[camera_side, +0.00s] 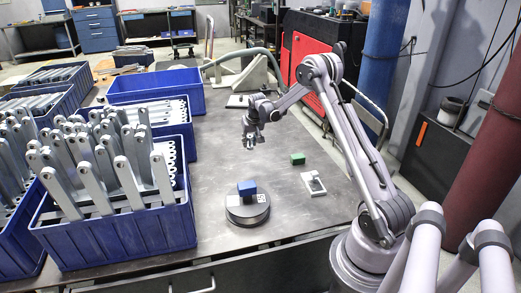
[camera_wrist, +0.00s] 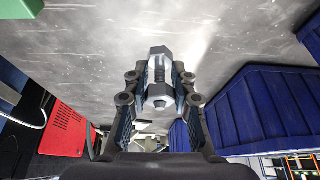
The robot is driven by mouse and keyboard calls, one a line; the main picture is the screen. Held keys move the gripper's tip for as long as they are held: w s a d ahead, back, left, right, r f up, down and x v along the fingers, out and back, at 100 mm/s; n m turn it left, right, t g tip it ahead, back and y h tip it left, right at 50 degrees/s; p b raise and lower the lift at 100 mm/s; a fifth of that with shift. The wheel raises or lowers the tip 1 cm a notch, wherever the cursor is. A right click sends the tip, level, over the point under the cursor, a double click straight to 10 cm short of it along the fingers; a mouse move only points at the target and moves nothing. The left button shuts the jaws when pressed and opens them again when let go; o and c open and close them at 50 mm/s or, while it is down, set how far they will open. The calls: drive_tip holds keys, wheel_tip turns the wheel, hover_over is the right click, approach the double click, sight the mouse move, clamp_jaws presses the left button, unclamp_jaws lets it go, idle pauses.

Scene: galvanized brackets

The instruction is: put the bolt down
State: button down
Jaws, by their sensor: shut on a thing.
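The bolt (camera_wrist: 160,79) is a shiny metal piece with a hexagonal head, seen in the wrist view between the fingertips. My gripper (camera_wrist: 160,88) is shut on it, with one dark jointed finger on each side. In the side view my gripper (camera_side: 253,141) hangs above the grey metal table (camera_side: 225,160), apart from the bins. The bolt is too small there to make out clearly. The fingers hide parts of the bolt's sides.
Blue bins (camera_side: 125,240) full of galvanized brackets (camera_side: 130,180) stand at left; an emptier blue bin (camera_side: 155,87) is behind. A round dark base with a blue block (camera_side: 247,188), a green block (camera_side: 297,159) and a small pale device (camera_side: 313,183) are on the table. The table centre is clear.

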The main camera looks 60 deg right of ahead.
drive_tip(key=w+a+f, duration=0.1)
drive_tip(key=w+f, duration=0.1)
drive_tip(key=w+a+f, duration=0.1)
drive_tip(key=w+a, duration=0.1)
drive_tip(key=w, duration=0.1)
drive_tip(key=w+a+f, duration=0.1)
drive_tip(key=w+f, duration=0.1)
drive_tip(key=w, duration=0.1)
drive_tip(key=shift+a+f, duration=0.3)
drive_tip(key=shift+a, duration=0.05)
drive_tip(key=shift+f, duration=2)
drive_tip(key=shift+f, duration=0.1)
drive_tip(key=c, duration=1.1)
unclamp_jaws()
